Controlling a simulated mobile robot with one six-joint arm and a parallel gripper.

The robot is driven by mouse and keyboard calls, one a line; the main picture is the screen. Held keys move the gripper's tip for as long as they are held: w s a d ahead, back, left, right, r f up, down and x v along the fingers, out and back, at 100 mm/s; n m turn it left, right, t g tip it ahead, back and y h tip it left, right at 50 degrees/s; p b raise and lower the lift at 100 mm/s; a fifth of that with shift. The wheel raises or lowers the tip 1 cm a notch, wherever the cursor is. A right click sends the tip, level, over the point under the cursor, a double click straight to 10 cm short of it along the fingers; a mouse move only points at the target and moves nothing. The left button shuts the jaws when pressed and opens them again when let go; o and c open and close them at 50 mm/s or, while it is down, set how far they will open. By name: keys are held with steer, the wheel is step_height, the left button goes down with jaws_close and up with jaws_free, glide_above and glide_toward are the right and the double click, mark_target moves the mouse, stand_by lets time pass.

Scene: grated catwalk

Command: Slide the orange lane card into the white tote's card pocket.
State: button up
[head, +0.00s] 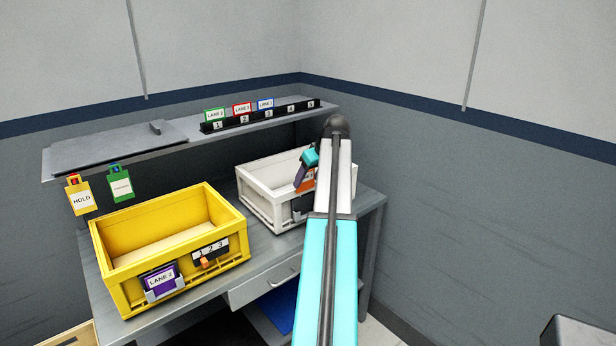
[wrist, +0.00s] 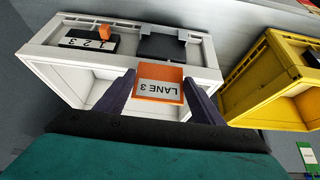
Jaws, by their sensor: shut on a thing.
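The orange lane card (wrist: 160,73), marked LANE 3, is between the two fingers of my gripper (wrist: 161,88) in the wrist view. My gripper is shut on it. The white tote (wrist: 60,52) lies beyond the card, with its dark card pocket (wrist: 162,47) just above the card in the picture. The card appears outside the pocket; the gap is hard to judge. In the head view my gripper (head: 304,172) and the card (head: 308,184) are at the front of the white tote (head: 258,207), and my arm hides its right part.
A yellow tote (head: 180,222) with a purple LANE 2 card (head: 160,281) stands left on the bench. A 1-2-3 panel (wrist: 88,42) with an orange marker sits beside the white tote's pocket. A shelf above holds a numbered card rack (head: 262,117). Tags hang at left.

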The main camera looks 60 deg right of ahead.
steer(key=shift+f+b, duration=0.4)
steer(key=shift+f, duration=0.65)
steer(key=shift+f, duration=0.25)
stand_by(1.4)
steer(key=o, duration=1.6)
steer(key=shift+r, duration=0.15)
step_height(320, 180, up, 8)
steer(key=p, duration=0.4)
stand_by(0.8)
